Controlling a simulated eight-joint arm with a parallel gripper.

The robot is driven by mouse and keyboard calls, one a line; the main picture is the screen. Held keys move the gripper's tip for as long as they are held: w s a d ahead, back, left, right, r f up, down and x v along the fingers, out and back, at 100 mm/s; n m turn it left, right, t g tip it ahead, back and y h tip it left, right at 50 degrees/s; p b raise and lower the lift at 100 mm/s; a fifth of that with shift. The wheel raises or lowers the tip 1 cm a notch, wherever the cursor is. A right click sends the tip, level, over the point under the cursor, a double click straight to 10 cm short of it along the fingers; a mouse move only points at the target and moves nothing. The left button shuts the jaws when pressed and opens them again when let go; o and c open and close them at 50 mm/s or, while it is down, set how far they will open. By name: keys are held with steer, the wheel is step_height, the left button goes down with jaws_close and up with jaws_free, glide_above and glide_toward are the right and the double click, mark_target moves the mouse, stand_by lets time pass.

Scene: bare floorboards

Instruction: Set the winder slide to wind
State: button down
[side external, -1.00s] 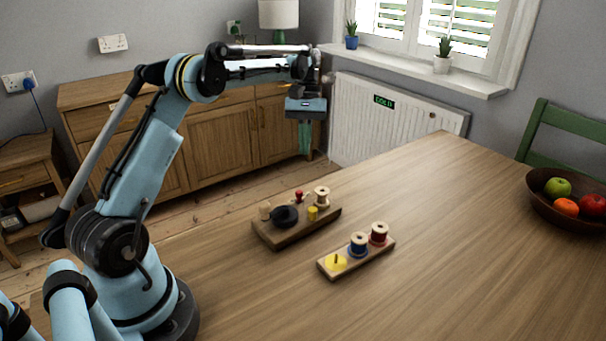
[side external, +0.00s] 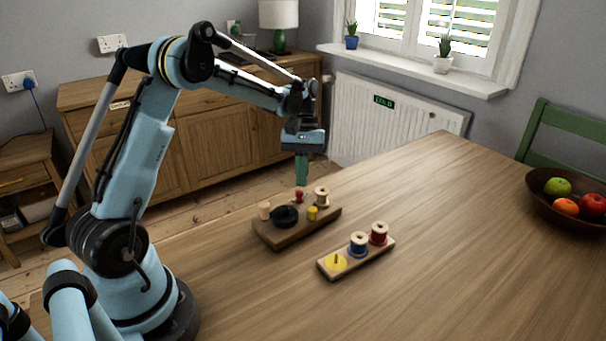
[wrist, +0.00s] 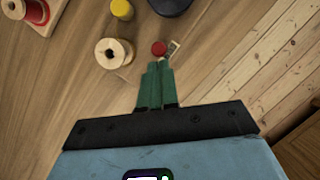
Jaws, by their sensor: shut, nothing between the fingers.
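The winder is a wooden board (side external: 282,238) on the table. Its small red knob (side external: 299,194), likely the slide's handle, stands near the back edge. In the wrist view the red knob (wrist: 159,48) sits just beyond my fingertips, beside a small pale marked strip (wrist: 174,48). The strip's markings are too small to read. The board also carries a black disc (side external: 285,216), a yellow piece (side external: 312,213), a bare pale spool (side external: 322,196) and a pale peg (side external: 264,210). My gripper (side external: 301,183), with green fingers, is shut and empty, pointing down just above the red knob; contact cannot be told.
A fruit bowl (side external: 547,209) stands at the far right. The table between is clear.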

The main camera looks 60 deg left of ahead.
steer(key=shift+s+d, duration=0.35)
steer(key=shift+s, duration=0.4)
steer(key=shift+a, duration=0.1)
